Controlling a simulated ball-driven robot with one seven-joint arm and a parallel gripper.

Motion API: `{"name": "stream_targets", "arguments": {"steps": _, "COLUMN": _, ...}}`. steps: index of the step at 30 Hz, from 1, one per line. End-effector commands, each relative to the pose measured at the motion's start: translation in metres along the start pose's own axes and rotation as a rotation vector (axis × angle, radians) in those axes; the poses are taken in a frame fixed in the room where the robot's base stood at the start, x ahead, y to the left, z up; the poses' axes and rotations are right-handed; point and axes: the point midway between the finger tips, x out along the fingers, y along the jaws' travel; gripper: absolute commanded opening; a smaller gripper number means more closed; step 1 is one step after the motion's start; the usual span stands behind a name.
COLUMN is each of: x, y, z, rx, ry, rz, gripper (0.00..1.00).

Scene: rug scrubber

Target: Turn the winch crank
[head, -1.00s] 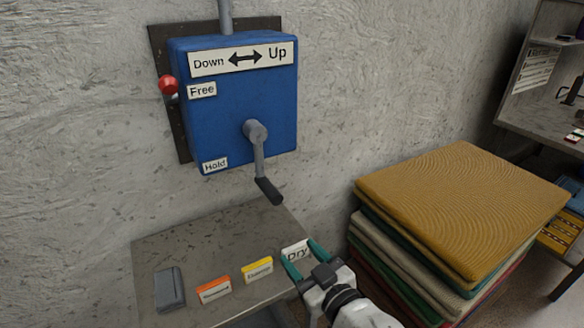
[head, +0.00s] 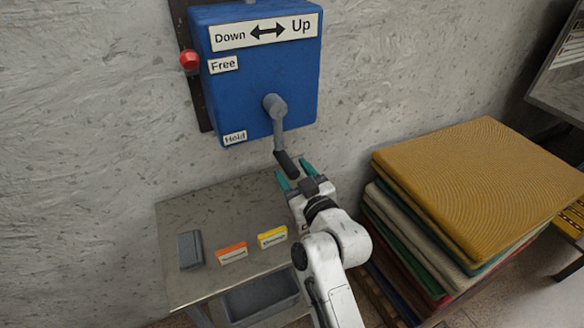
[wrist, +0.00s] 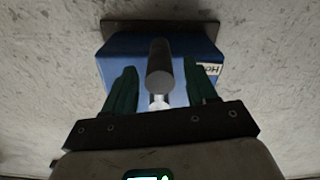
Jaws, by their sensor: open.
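The blue winch box (head: 250,85) is on the wall, labelled Down and Up with a double arrow, plus Free and Hold. Its grey crank (head: 278,125) hangs down, with a dark handle (head: 287,164) at the lower end. My gripper (head: 295,173) is open at the handle's lower end, with its green fingers pointing at the box. In the wrist view, the round end of the handle (wrist: 160,79) shows between and beyond my two open fingers (wrist: 161,92). I cannot tell whether the handle tip lies between the fingers.
A red-knobbed lever (head: 189,60) is on the box's left side. Below is a metal table (head: 185,215) with a grey block (head: 190,250), an orange card (head: 232,253) and a yellow card (head: 272,237). Folded rugs (head: 475,190) are stacked at the right.

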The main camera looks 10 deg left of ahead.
Motion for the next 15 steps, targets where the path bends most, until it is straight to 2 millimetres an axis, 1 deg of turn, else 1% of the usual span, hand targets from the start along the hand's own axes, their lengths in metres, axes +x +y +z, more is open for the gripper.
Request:
{"name": "stream_targets", "arguments": {"steps": 1, "x": 0.0046, "y": 0.0001, "z": -0.0009, "rx": 0.000, "ry": 0.000, "rz": 0.000, "gripper": 0.57}}
{"name": "stream_targets", "arguments": {"steps": 4, "x": 0.0095, "y": 0.0001, "z": -0.0002, "rx": 0.001, "ry": 0.000, "rz": 0.000, "gripper": 0.57}}
{"name": "stream_targets", "arguments": {"steps": 14, "x": 0.0115, "y": 0.0001, "z": 0.0002, "rx": 0.001, "ry": 0.000, "rz": 0.000, "gripper": 0.57}}
{"name": "stream_targets", "arguments": {"steps": 15, "x": 0.0115, "y": 0.0001, "z": 0.0002, "rx": 0.001, "ry": 0.000, "rz": 0.000, "gripper": 0.53}}
